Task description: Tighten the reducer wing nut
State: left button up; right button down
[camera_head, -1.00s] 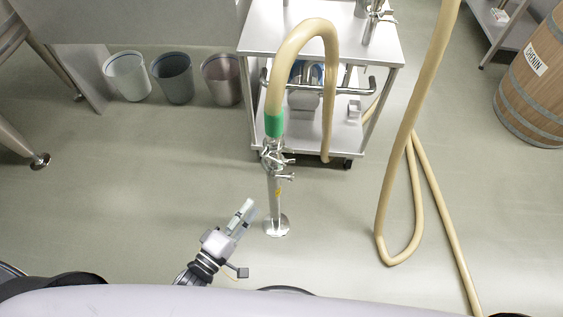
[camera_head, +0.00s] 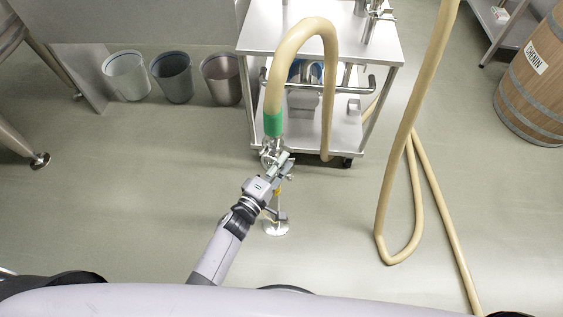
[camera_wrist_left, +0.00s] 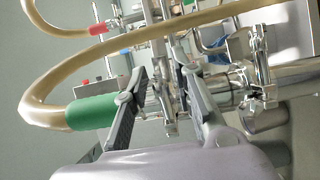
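A steel pipe stand holds clamped fittings (camera_head: 268,153) just below the green hose cuff (camera_head: 273,125). My left gripper (camera_head: 283,163) reaches up to these fittings from the lower left and hides part of them. In the left wrist view the gripper (camera_wrist_left: 160,88) is open, its two fingers apart. A clamp with a wing nut (camera_wrist_left: 168,112) shows between the fingers, with no visible grip on it. A second clamp (camera_wrist_left: 250,92) is to the right of the fingers along the pipe. I cannot tell for sure which wing nut is the reducer's. My right gripper is not in view.
A steel cart (camera_head: 345,40) stands behind the fittings. The beige hose (camera_head: 330,90) arches over it, and another hose (camera_head: 400,150) hangs to the right. Several bins (camera_head: 172,80) stand at the back left and a barrel (camera_head: 535,90) at the right. The floor on the left is clear.

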pick_arm(q)
jog(key=shift+c, duration=0.5)
grip_shut()
